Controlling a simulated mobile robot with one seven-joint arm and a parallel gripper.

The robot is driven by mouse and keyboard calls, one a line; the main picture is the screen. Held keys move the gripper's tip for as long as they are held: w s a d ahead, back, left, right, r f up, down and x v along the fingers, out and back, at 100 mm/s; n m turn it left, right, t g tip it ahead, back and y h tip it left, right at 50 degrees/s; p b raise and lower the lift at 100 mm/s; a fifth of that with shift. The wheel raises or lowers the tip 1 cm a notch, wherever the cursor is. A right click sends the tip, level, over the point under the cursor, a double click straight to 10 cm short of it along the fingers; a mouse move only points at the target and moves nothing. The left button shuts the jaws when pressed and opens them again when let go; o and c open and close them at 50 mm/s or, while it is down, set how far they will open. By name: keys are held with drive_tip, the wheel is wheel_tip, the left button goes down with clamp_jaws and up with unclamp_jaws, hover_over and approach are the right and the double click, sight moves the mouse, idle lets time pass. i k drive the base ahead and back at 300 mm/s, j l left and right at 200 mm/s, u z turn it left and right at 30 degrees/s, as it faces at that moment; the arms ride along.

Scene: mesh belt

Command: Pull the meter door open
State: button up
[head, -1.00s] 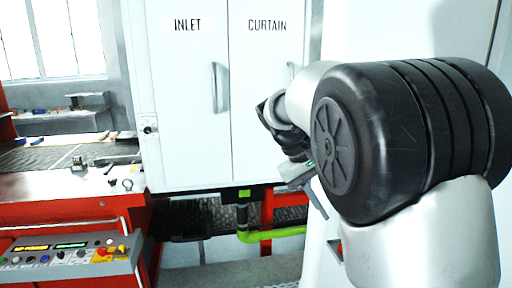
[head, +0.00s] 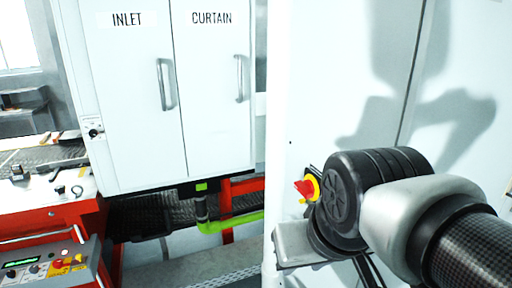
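No door marked as the meter door is readable in the head view. Two shut white doors show at the left: the INLET door (head: 130,75) and the CURTAIN door (head: 212,110), each with an upright grey bar handle. A large white cabinet front (head: 340,70) stands to their right, with a vertical seam. My arm reaches in from the lower right, in front of this cabinet. I cannot make out my gripper; its fingers are hidden by the arm's dark joint.
A red and yellow rotary switch (head: 307,188) sits on the cabinet just left of my arm. A grey ledge-like block (head: 297,244) is below it; I cannot tell what it is. A control panel (head: 48,264) and red-framed bench are at lower left. A green pipe (head: 212,227) runs below the doors.

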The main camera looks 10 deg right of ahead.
sight(458, 114)
drive_tip(key=z, duration=1.75)
drive_tip(key=l, duration=0.5)
drive_tip(key=i+l, duration=0.15)
drive_tip(key=l, duration=0.35)
drive_tip(key=i+l, duration=1.1)
drive_tip(key=i, duration=0.35)
drive_tip(key=i+l+z, duration=0.1)
drive_tip(key=i, duration=0.5)
drive_tip(key=l, duration=0.1)
